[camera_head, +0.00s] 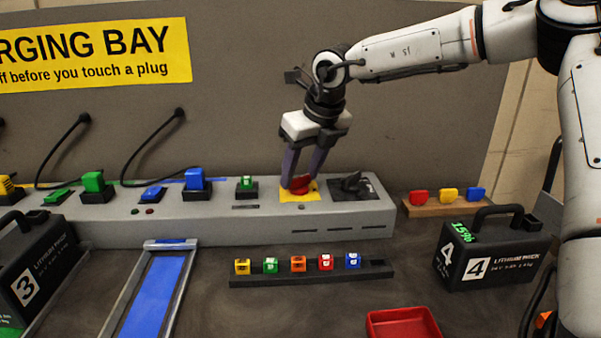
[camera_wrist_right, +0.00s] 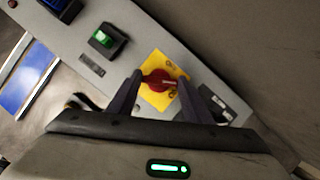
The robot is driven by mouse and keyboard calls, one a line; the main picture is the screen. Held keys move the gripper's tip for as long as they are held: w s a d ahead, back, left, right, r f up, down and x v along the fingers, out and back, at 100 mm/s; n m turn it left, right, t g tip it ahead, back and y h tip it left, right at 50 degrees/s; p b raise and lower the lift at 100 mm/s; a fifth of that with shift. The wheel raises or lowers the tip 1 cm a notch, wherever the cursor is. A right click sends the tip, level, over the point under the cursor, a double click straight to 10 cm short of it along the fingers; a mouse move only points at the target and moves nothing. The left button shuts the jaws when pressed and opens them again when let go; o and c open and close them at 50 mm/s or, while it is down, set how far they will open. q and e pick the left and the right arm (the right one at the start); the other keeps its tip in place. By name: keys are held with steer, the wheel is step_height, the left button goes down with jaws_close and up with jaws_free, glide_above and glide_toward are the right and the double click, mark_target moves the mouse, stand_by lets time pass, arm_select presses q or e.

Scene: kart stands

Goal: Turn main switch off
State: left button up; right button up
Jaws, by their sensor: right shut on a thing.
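The main switch is a red rotary knob (camera_head: 299,184) on a yellow plate (camera_head: 286,195), set in the top of the long grey charging console (camera_head: 225,220). My right gripper (camera_head: 301,181) reaches down from above, with its fingers on either side of the knob and shut on it. In the right wrist view the red knob (camera_wrist_right: 158,81) sits between the fingertips, on the yellow plate (camera_wrist_right: 152,60). A pale mark on the knob points toward the right finger. Lettering on the plate is too small to read surely. My left gripper is not in view.
Green and blue plugs (camera_head: 197,180) with black cables stand along the console. A rack of coloured cubes (camera_head: 312,277) lies in front. Battery pack 4 (camera_head: 493,257) and a red tray (camera_head: 403,325) are at right, and pack 3 (camera_head: 38,268) at left.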

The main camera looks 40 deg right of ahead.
steer(key=n+p, duration=0.1)
steer(key=n+y, duration=0.1)
steer(key=n, duration=0.1)
steer(key=shift+d+r+n+p, duration=0.15)
steer(key=shift+n+p, duration=0.15)
steer(key=shift+p, duration=0.05)
steer(key=n+y+p, duration=0.1)
steer(key=n, duration=0.1)
steer(key=shift+n+g, duration=0.3)
steer(key=shift+n, duration=0.1)
steer(key=shift+d+n+y+p, duration=0.15)
steer(key=shift+n+y+p, duration=0.2)
steer(key=shift+n+y, duration=0.4)
steer(key=shift+w+n+g, duration=0.1)
steer(key=shift+n+g, duration=0.2)
steer(key=shift+n, duration=0.85)
steer(key=shift+n+y, duration=0.25)
steer(key=shift+n, duration=0.35)
steer(key=shift+g, duration=0.3)
steer(key=o, duration=1.1)
steer(key=shift+c, duration=0.2)
